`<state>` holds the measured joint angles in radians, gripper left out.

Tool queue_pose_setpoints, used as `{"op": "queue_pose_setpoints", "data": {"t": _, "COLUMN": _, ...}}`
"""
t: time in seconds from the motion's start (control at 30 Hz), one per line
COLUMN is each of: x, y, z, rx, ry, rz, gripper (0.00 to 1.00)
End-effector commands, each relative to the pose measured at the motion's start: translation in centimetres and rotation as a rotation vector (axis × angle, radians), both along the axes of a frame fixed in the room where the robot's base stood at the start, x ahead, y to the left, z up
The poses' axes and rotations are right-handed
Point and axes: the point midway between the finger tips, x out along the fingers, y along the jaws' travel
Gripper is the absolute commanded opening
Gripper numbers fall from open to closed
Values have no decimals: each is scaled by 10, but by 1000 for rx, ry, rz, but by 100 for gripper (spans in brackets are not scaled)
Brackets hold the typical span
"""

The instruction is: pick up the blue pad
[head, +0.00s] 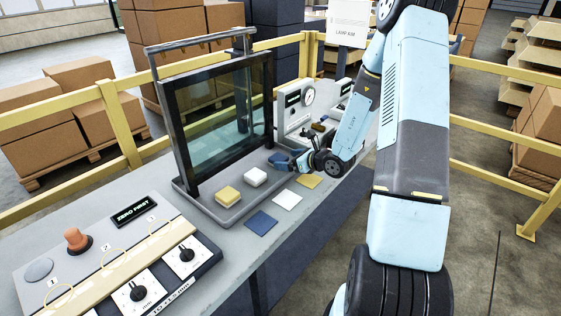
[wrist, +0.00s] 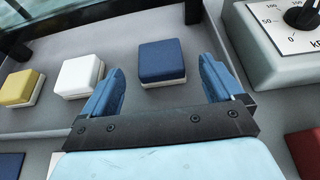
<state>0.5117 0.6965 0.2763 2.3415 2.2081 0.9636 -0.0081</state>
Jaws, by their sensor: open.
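In the head view the blue pad (head: 279,160) is partly hidden by my gripper (head: 297,163). A white pad (wrist: 79,75) and a yellow pad (wrist: 20,87) sit in a row to its left.
A framed glass panel (head: 226,105) stands beside the pads. A dial box (wrist: 281,35) is close to the right finger in the wrist view. Flat blue (head: 261,222), white (head: 287,199) and yellow (head: 309,180) squares lie on the bench front. A control panel (head: 115,260) is at left.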

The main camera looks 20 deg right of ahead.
Motion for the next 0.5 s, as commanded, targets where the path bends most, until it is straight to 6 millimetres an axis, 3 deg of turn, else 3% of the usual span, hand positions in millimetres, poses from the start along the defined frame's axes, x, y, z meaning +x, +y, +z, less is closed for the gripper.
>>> {"op": "queue_pose_setpoints", "data": {"t": 0.2, "x": 22, "y": 14, "z": -11, "rx": 1, "ry": -1, "rz": 0, "gripper": 94}}
{"op": "queue_pose_setpoints", "data": {"t": 0.47, "x": 24, "y": 16, "z": -12, "rx": 0, "ry": -1, "rz": -1, "gripper": 94}}
{"op": "queue_pose_setpoints", "data": {"t": 0.5, "x": 24, "y": 16, "z": -12, "rx": 0, "ry": -1, "rz": -1, "gripper": 90}}
